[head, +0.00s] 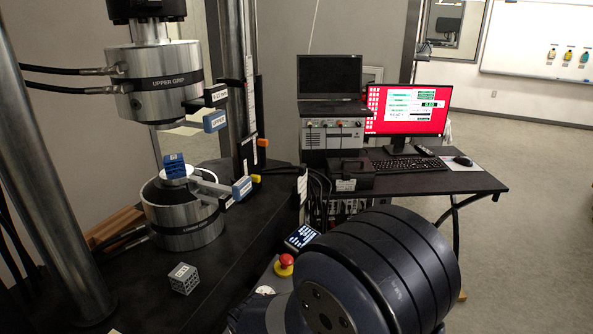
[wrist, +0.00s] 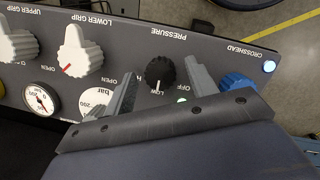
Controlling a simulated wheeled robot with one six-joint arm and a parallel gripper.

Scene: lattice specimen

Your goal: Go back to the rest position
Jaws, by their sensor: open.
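My gripper (wrist: 160,72) shows in the wrist view with its two grey fingers apart and nothing between them. It hovers in front of a dark control panel (wrist: 130,45) that appears upside down. A black pressure knob (wrist: 160,72) lies in the picture between the fingertips; whether they touch the panel I cannot tell. In the head view a large dark link of my arm fills the lower middle, and my gripper is hidden. A blue lattice specimen (head: 174,166) sits on the lower grip (head: 182,222), beneath the raised upper grip (head: 153,92).
A grey lattice cube (head: 183,278) lies on the dark machine base. A red emergency button (head: 284,264) is close to my arm. A desk (head: 440,182) with a red-screened monitor (head: 407,110) stands behind. Open floor (head: 540,240) lies at the right.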

